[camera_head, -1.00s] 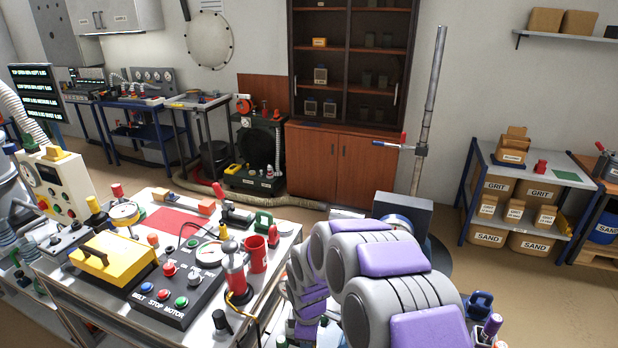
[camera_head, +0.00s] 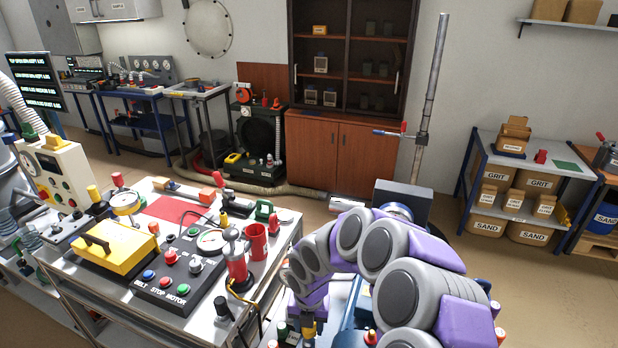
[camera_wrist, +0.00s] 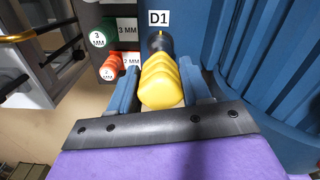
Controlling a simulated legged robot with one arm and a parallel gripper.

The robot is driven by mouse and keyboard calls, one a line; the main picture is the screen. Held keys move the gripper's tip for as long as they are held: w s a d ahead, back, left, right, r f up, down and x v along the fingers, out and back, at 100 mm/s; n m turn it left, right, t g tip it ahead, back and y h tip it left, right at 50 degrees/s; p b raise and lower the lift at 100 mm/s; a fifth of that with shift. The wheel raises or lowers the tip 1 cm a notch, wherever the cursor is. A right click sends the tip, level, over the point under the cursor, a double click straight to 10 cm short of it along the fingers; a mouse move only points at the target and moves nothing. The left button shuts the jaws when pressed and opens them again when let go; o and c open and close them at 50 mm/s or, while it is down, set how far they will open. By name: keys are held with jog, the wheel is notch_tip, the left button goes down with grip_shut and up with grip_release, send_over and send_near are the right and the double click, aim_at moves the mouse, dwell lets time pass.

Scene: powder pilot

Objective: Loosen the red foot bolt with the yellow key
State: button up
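In the wrist view the yellow key (camera_wrist: 161,83) shows as a ribbed yellow handle, pointing away from me towards a dark collar below a white D1 label (camera_wrist: 159,18) on a blue surface. The two blue fingers of my gripper (camera_wrist: 160,88) stand one on each side of the handle, close to it. Whether both fingers press on it is not clear. I cannot make out the red foot bolt in either view. In the head view my grey and purple arm covers the area around the gripper.
Beside the yellow handle are a green 3 MM handle (camera_wrist: 102,36) and a red 2 MM handle (camera_wrist: 112,66). A blue ribbed body (camera_wrist: 270,80) fills the right of the wrist view. In the head view a bench (camera_head: 255,285) with a control box (camera_head: 180,287) stands left of my arm.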

jog(key=o, duration=0.5)
jog(key=shift+c, duration=0.2)
notch_tip(320, 180, up, 17)
jog(key=p, duration=0.4)
jog(key=s+d+r+m, duration=0.4)
jog(key=s+m, duration=0.4)
jog(key=s+d+r+m, duration=0.4)
jog(key=s+m, duration=0.4)
jog(key=m, duration=0.1)
jog(key=s+d+m+g, duration=0.1)
jog(key=s+d+m, duration=0.2)
jog(key=s+m, duration=0.5)
jog(key=s+d+f+m, duration=0.1)
jog(key=s+d+m, duration=0.2)
jog(key=s+m, duration=0.5)
jog(key=shift+s+f+m+g, duration=0.15)
jog(key=shift+f+m+g, duration=0.2)
jog(key=shift+m, duration=0.35)
